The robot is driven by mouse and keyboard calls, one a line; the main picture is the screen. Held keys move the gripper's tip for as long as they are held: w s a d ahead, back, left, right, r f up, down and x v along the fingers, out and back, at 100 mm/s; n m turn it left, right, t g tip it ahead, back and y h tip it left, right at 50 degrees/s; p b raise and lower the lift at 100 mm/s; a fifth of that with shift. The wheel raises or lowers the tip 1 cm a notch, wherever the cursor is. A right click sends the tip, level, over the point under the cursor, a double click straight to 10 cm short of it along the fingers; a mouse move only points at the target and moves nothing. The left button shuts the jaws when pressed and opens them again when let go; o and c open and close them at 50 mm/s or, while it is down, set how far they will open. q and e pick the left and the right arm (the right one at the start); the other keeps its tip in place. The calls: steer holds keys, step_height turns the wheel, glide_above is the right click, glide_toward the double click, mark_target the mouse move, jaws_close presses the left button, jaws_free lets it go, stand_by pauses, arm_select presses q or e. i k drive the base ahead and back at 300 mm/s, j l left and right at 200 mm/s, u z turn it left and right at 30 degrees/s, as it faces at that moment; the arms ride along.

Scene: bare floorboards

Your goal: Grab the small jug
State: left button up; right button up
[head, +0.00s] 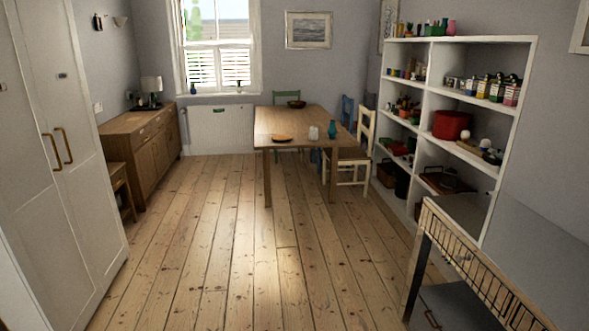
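A wooden dining table (290,118) stands at the far end of the room. Several small bottles and vessels also stand on the white shelf unit (480,148) at the right, too small to make out as jugs. Neither of my grippers is in view.
Bare floorboards (225,240) lie clear up the middle. A white wardrobe (75,150) and a wooden sideboard (150,155) line the left. A pale chair (350,165) stands at the table's right. A grey-topped unit (510,245) fills the near right.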

mark_target(314, 131)
steer(key=i+u, duration=0.15)
steer(key=i, duration=1.55)
steer(key=i+z, duration=0.1)
steer(key=i, duration=0.8)
steer(key=i+j, duration=0.2)
steer(key=i, duration=0.65)
steer(key=i+j+z, duration=0.1)
steer(key=i+z, duration=0.25)
steer(key=i+j+z, duration=0.3)
steer(key=i, duration=0.2)
steer(key=i+j+z, duration=0.2)
steer(key=i+z, duration=0.15)
steer(key=i, duration=0.05)
